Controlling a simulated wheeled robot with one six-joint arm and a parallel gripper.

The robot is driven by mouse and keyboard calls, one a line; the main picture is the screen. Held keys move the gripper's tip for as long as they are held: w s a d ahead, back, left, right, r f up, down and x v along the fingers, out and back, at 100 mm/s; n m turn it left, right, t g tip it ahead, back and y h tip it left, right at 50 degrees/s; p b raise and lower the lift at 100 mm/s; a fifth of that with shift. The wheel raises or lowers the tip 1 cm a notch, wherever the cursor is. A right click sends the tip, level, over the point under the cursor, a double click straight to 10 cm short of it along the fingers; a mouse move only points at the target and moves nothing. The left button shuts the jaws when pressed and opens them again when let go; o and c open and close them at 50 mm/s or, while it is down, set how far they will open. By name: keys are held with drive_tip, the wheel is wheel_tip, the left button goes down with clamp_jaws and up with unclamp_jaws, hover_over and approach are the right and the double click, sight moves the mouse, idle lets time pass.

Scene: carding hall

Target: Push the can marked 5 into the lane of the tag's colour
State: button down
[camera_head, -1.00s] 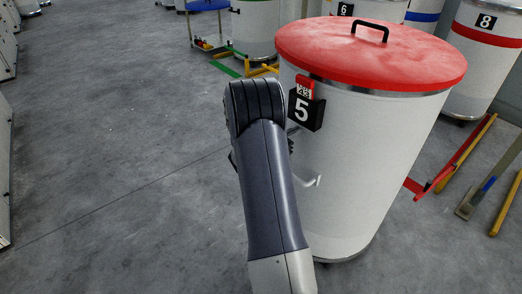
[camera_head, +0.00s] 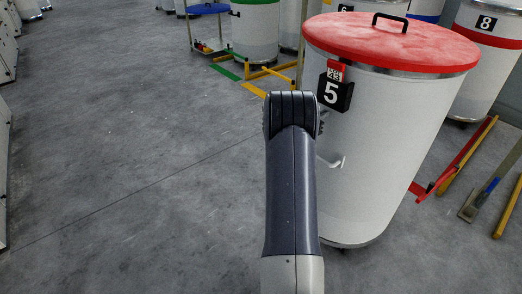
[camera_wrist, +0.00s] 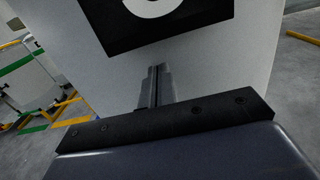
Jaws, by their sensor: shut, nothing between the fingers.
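The can marked 5 (camera_head: 385,140) is a large white drum with a red lid (camera_head: 395,42) on the right in the head view. Its black number plate (camera_head: 333,92) holds a red tag (camera_head: 337,71). The plate fills the top of the wrist view (camera_wrist: 165,25).
Red (camera_head: 460,155) and yellow (camera_head: 508,208) floor rails lie right of the can. Green (camera_head: 225,72) and yellow (camera_head: 255,89) floor marks lie behind it. A can marked 8 (camera_head: 480,60) stands at the back right. The floor on the left is clear.

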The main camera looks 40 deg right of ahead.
drive_tip(key=shift+d, duration=0.65)
drive_tip(key=w+d, duration=0.2)
drive_tip(key=d, duration=1.4)
drive_tip(key=shift+p, duration=0.4)
